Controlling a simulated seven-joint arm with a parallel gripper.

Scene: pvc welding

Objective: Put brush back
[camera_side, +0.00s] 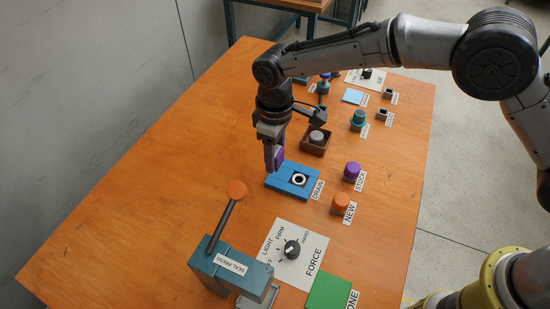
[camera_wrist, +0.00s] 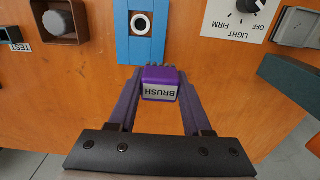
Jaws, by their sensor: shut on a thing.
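The brush is a purple block with a pale label reading BRUSH. In the wrist view the brush (camera_wrist: 160,78) sits between the fingertips of my gripper (camera_wrist: 160,92), which is shut on it. In the side view my gripper (camera_side: 273,160) points down beside the left end of the blue DRAIN block, and the purple brush (camera_side: 279,156) shows at its fingertips. I cannot tell whether the brush touches the table or the block. Its underside is hidden.
The blue DRAIN block (camera_side: 310,183) has a white ring. A brown box (camera_side: 316,140) with a grey knob stands behind it. The purple STOCK knob (camera_side: 352,170) and orange NEW knob (camera_side: 341,201) are to the right. The SEAL PRESS (camera_side: 222,262) stands in front. The table's left side is clear.

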